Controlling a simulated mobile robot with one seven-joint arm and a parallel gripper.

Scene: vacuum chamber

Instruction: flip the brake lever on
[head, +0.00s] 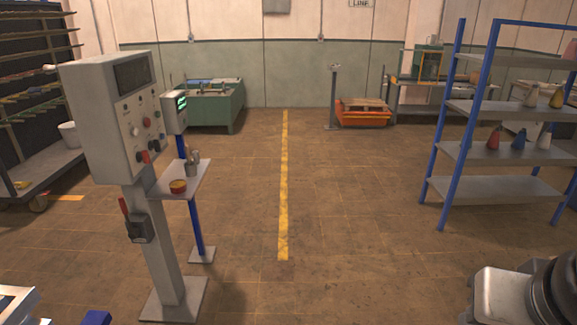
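A lever with a red handle (124,208) sits on a small dark box (138,229) on the post of the grey control pedestal (165,250), at the left of the head view. I take it for the brake lever. Its handle points up and leans a little left. The pedestal's upper box (98,125) carries a dark screen and several knobs and buttons. My gripper is not in view; only a grey and black part, probably of my arm, shows at the lower right, well apart from the lever.
A small shelf (178,181) with a cup and a round tin stands just behind the pedestal, on a blue post. A blue-framed shelf rack (500,108) stands at the right. Open floor with a yellow line (284,190) lies between them. A cart rack (40,180) is at the far left.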

